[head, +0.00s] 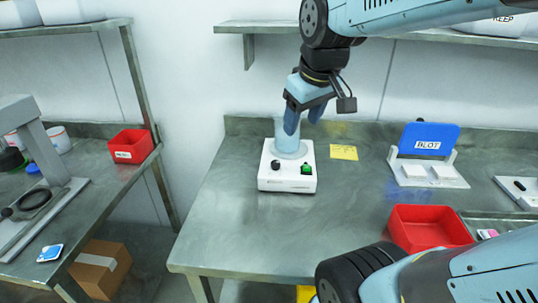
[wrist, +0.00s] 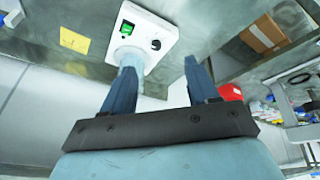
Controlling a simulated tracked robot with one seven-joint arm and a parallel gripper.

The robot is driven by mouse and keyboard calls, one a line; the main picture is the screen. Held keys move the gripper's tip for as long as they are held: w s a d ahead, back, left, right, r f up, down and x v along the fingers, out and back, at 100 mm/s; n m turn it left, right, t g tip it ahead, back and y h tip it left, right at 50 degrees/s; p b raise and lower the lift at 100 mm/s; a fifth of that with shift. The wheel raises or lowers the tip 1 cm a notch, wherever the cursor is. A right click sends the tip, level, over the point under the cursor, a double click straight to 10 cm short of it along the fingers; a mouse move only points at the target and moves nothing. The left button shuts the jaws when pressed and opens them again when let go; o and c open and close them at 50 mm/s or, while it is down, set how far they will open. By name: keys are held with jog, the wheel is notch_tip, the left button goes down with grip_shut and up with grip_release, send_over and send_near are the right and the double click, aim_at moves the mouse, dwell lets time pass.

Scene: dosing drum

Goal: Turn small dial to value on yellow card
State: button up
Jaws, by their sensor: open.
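The white dosing unit (head: 287,184) stands on the steel bench. It has a small black dial (head: 276,165) at its front left and a green switch (head: 307,169) at its front right. A pale blue vessel (head: 290,150) rises from its top. The dial also shows in the wrist view (wrist: 155,44). The yellow card (head: 344,152) lies right of the unit; its writing is too small to read. My gripper (head: 303,121) is open, pointing down above the unit's back, with one finger overlapping the vessel in view. Contact cannot be told.
A blue BLOT stand (head: 428,138) and a red bin (head: 428,222) are to the right on the bench. The bench in front of the unit is clear. A wall shelf (head: 262,27) runs above. A left bench carries another red bin (head: 131,146).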

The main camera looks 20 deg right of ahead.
jog(key=w+f+n+g, duration=0.2)
jog(key=w+n, duration=0.3)
jog(key=w, duration=0.3)
jog(key=n+g, duration=0.2)
jog(key=n, duration=0.5)
send_near(276, 162)
notch_tip(276, 162, down, 9)
jog(key=shift+w, duration=0.1)
jog(key=shift+c, duration=0.3)
